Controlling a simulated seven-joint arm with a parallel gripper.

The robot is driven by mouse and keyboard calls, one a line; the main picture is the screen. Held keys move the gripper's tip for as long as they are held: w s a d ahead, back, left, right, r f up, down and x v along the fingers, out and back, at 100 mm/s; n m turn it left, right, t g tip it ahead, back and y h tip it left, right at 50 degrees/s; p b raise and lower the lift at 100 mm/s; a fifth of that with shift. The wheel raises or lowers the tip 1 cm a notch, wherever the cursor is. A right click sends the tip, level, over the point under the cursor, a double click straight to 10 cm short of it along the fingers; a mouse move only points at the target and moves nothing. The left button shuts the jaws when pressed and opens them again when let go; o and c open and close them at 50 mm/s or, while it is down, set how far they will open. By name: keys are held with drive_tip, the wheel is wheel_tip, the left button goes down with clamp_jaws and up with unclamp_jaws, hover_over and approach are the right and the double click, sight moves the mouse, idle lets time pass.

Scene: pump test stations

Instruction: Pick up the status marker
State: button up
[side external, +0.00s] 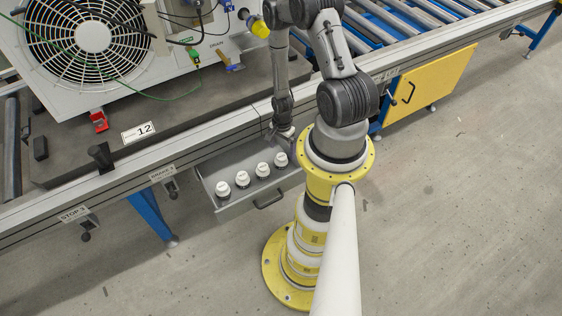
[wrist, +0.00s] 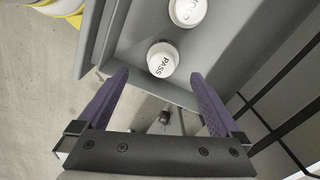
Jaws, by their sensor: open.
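Several white round status markers with dark bases stand in a row in an open grey drawer (side external: 236,211) in the side view. The right-most marker (side external: 281,159) is closest to my gripper (side external: 277,135), which hangs over the drawer's back right part. In the wrist view, a white marker reading "PASS" (wrist: 162,60) shows just ahead of and between the fingertips of my open gripper (wrist: 158,75). Nothing is held. Another marker (wrist: 187,11) stands beyond it, its lettering partly cut off. The exact height gap between fingertips and marker cannot be told.
The drawer's grey wall (wrist: 108,35) runs close to my left finger in the wrist view. A conveyor rail (side external: 200,142) passes above the drawer. A fan unit (side external: 90,40) stands behind on the bench. The drawer handle (side external: 268,200) faces open floor.

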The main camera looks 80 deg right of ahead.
sight(281, 156)
drive_tip(key=shift+w+d+f, duration=0.1)
drive_tip(key=shift+w+f, duration=0.05)
drive_tip(key=shift+f, duration=1.35)
drive_tip(key=shift+w+d+f, duration=0.1)
drive_tip(key=shift+w+f, duration=0.05)
drive_tip(key=shift+f, duration=1.35)
drive_tip(key=c, duration=1.4)
drive_tip(key=shift+c, duration=0.2)
drive_tip(key=shift+r, duration=0.1)
